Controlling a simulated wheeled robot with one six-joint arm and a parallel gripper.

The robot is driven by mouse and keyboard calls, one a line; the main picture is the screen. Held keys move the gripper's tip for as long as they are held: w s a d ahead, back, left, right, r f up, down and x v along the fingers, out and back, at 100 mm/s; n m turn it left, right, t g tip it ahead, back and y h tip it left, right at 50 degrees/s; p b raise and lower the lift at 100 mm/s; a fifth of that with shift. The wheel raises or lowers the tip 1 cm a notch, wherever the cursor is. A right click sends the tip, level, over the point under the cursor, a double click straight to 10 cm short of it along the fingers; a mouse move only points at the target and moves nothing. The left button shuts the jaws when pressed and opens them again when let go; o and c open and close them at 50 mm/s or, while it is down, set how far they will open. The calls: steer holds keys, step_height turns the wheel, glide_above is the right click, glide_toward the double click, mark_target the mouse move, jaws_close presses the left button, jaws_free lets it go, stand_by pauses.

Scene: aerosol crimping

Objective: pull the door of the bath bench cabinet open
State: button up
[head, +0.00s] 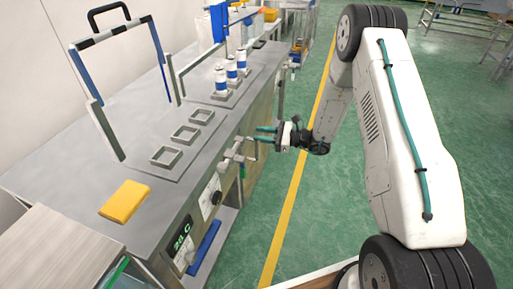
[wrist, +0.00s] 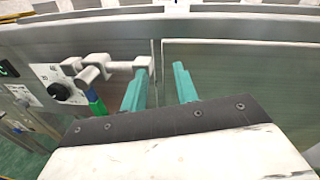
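The bath bench (head: 60,175) is a long steel bench with its front facing the aisle. In the wrist view a flat grey cabinet door panel (wrist: 240,75) lies right of a vertical seam. A vertical bar (head: 281,90), perhaps the door handle, stands off the front beyond my gripper in the head view; no handle shows in the wrist view. My gripper (head: 266,134) is at the bench front with its teal fingers pointing at it. The fingers (wrist: 160,85) are apart with nothing visible between them, one on each side of the seam. Contact cannot be told.
A black knob (head: 216,198) and a display (head: 181,239) are on the front. Cans (head: 222,82) stand on top, with a yellow sponge-like block (head: 125,200). Green floor is open to the right.

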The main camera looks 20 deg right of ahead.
steer(key=w+d+f+m+t+h, duration=0.1)
steer(key=d+f+m+t+h, duration=0.15)
steer(key=f, duration=0.35)
steer(key=w+d+f+m+t+h, duration=0.1)
steer(key=d+f+m+t, duration=0.15)
steer(key=f, duration=0.35)
glide_above(257, 158)
steer(key=shift+w+f+m, duration=0.25)
steer(key=shift+w+m, duration=0.05)
steer(key=shift+w, duration=0.05)
jaws_close()
